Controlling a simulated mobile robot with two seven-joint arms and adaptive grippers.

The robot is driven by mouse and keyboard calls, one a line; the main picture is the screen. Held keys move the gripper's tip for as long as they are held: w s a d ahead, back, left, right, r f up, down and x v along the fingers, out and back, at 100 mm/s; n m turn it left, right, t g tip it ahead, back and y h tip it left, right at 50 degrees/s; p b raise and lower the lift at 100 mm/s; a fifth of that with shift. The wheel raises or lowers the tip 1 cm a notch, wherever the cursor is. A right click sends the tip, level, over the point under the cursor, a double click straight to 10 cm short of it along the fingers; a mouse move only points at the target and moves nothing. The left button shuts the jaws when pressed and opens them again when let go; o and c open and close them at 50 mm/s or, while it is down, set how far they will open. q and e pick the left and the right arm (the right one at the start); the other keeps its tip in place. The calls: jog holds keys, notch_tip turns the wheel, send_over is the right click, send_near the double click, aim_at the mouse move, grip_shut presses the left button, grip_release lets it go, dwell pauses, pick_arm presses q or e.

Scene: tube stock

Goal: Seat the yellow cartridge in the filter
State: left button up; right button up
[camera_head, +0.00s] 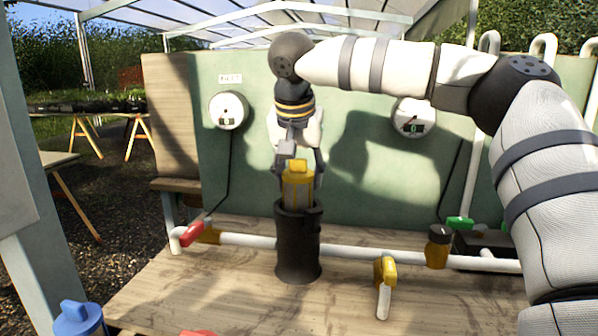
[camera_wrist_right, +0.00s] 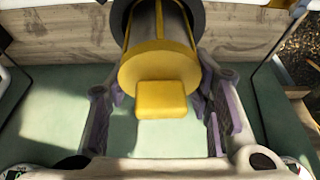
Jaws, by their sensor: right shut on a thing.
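The yellow cartridge (camera_head: 298,190) is upright, with a yellow cap and a greyish body. It stands at the mouth of the black filter housing (camera_head: 298,250), its lower end hidden by the housing wall and its cap well above the rim. My right gripper (camera_head: 299,178) comes from above and is shut on the cartridge. In the right wrist view the yellow cap (camera_wrist_right: 160,72) lies between the purple-padded fingers of the gripper (camera_wrist_right: 162,100), and the body runs into the dark housing ring (camera_wrist_right: 196,14). My left gripper is not in view.
A white pipe (camera_head: 350,252) runs along the wooden bench (camera_head: 190,290) beside the housing. It carries a red valve handle (camera_head: 190,233), a yellow valve (camera_head: 386,270) and an amber fitting (camera_head: 439,246). A blue cap (camera_head: 76,318) is at the lower left. A green panel with gauges stands behind.

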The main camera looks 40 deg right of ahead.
jog(key=shift+f, duration=1.1)
jog(key=shift+f, duration=0.1)
